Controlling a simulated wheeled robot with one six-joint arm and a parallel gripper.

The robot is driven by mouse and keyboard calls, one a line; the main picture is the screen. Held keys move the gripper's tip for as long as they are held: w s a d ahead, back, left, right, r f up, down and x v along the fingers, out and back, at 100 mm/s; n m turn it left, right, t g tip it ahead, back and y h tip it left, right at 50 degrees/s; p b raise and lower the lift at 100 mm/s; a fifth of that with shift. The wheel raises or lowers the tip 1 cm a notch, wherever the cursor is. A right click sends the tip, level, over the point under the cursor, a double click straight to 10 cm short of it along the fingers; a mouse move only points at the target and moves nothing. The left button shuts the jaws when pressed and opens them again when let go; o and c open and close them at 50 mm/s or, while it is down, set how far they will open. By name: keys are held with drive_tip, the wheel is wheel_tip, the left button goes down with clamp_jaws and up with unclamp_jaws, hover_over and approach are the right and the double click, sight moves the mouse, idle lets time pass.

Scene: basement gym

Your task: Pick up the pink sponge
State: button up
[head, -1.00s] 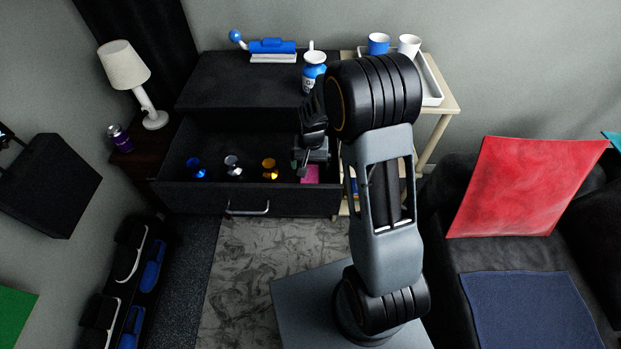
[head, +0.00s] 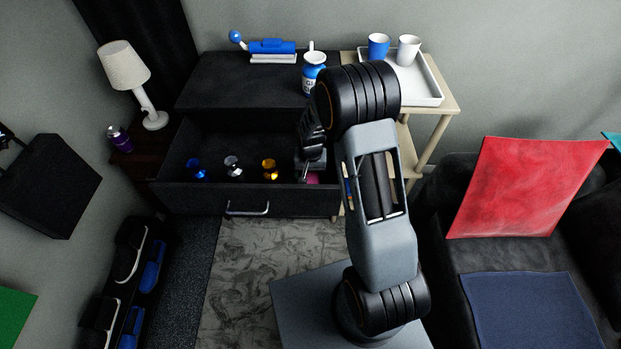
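The pink sponge (head: 312,178) lies in the right end of the open black drawer (head: 195,205). Only a small pink patch of it shows, because my gripper (head: 305,175) covers the rest from above. My gripper points down into the drawer at the sponge. Its fingers are dark and small here, and I cannot tell whether they are apart, closed, or touching the sponge.
Blue, silver and gold gem-like items (head: 268,168) stand in the drawer left of my gripper. A tray (head: 432,92) with two cups is on the right shelf. A lamp (head: 127,70) stands left.

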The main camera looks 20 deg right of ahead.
drive_tip(key=c, duration=0.6)
drive_tip(key=shift+r, duration=0.1)
wheel_tip(320, 180, up, 10)
drive_tip(key=shift+f+p, duration=0.1)
drive_tip(key=shift+p, duration=0.2)
